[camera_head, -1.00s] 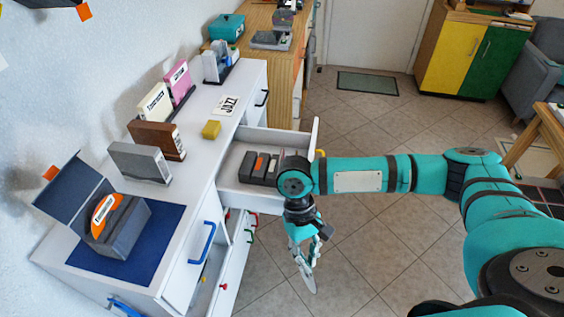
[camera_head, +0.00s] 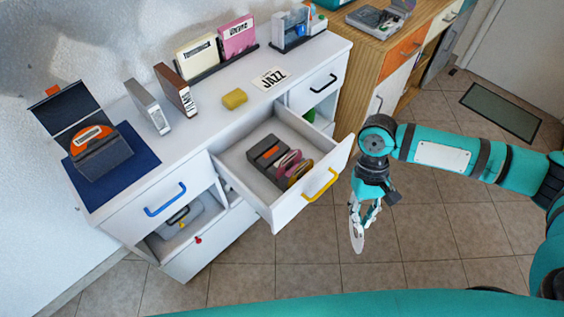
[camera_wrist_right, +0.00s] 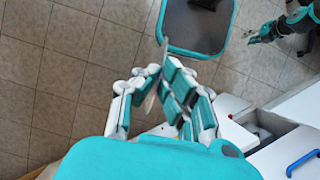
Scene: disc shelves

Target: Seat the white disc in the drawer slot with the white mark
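My right gripper (camera_head: 360,212) is shut on a thin white disc (camera_head: 357,237), which hangs on edge below the fingers, over the floor. The disc is right of the open drawer (camera_head: 317,207), apart from it. In the right wrist view the right gripper's fingers (camera_wrist_right: 165,85) pinch the disc, seen almost edge-on. The drawer has a yellow handle and holds a dark slotted rack (camera_head: 268,152) with an orange label, and several pinkish and yellowish discs at its near end. I cannot make out a white mark. My left gripper (camera_wrist_right: 254,38) shows small in the right wrist view, its opening unclear.
The white cabinet (camera_head: 200,125) carries a yellow block (camera_head: 235,98), a JAZZ card (camera_head: 270,78), upright disc cases and a dark box on a blue mat (camera_head: 145,160). A blue-handled drawer (camera_head: 165,199) is left of the open one. Floor right of the drawer is clear.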

